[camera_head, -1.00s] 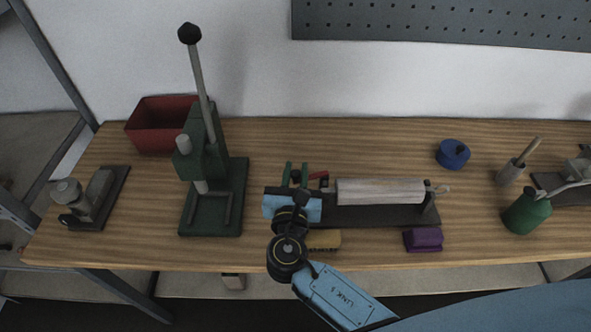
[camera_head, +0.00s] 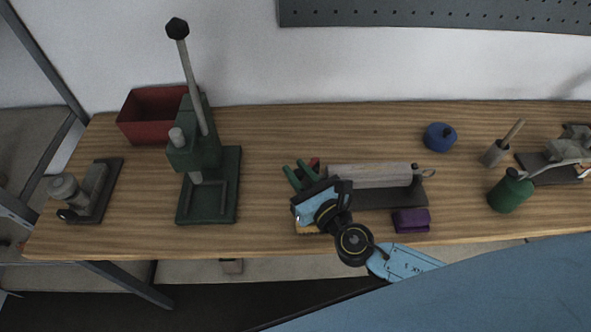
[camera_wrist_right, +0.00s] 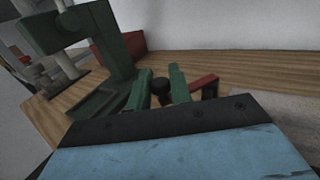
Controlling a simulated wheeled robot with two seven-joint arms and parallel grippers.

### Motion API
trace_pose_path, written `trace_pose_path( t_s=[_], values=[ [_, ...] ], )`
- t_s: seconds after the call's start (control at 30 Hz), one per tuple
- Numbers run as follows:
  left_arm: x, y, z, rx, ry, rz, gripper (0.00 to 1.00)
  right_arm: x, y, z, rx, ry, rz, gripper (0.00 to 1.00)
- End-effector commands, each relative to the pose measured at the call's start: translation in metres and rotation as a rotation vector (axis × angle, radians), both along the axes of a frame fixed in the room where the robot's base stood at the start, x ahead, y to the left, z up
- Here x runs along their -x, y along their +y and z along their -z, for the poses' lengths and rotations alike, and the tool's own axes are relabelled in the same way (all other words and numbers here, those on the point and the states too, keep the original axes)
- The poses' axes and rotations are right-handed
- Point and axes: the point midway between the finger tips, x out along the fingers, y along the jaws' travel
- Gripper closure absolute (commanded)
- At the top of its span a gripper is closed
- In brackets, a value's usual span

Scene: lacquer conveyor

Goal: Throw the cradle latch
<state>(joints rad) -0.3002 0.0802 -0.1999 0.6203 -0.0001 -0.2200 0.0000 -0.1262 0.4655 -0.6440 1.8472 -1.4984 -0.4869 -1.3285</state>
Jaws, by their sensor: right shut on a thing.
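The cradle has a dark base (camera_head: 385,198) and carries a pale roller (camera_head: 370,176), with a small wire loop at its right end. Its left end is hidden behind my right gripper. My right gripper (camera_head: 298,174) has green fingers that reach to the cradle's left end. In the right wrist view the fingers (camera_wrist_right: 160,84) stand on either side of a black knob (camera_wrist_right: 160,87), apparently the latch's, and are shut on it. A red piece (camera_wrist_right: 204,85) lies just right of the fingers; it also shows in the head view (camera_head: 314,163). My left gripper is out of view.
A green press (camera_head: 208,165) with a tall lever stands left, before a red bin (camera_head: 150,118). A purple block (camera_head: 411,220) lies in front of the cradle. A yellow block (camera_head: 305,229) is partly hidden by my wrist. A blue round container (camera_head: 440,137) and green bottle (camera_head: 509,192) stand right.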

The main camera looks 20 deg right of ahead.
Motion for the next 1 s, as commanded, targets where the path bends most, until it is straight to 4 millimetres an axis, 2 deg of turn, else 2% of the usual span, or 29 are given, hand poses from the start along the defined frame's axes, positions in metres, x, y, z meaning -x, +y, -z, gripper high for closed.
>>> trace_pose_path(
  t_s=[0.53,0.57,0.67,0.7,1.0],
  values=[
    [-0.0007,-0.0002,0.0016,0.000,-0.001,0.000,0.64,0.0016,-0.0010,0.0000,0.002,0.000,-0.029,1.00],
    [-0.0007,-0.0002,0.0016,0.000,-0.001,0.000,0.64,0.0016,-0.0010,0.0000,0.001,0.000,-0.029,0.77],
    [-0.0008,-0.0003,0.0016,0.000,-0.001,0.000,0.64,0.0016,-0.0011,0.0000,0.001,0.000,-0.029,0.64],
    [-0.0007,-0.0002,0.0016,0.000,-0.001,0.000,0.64,0.0015,-0.0011,0.0000,0.001,0.000,-0.029,0.61],
    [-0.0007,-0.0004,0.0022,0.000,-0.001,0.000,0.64,0.0036,-0.0017,0.0004,0.001,0.000,-0.028,0.61]
  ],
)
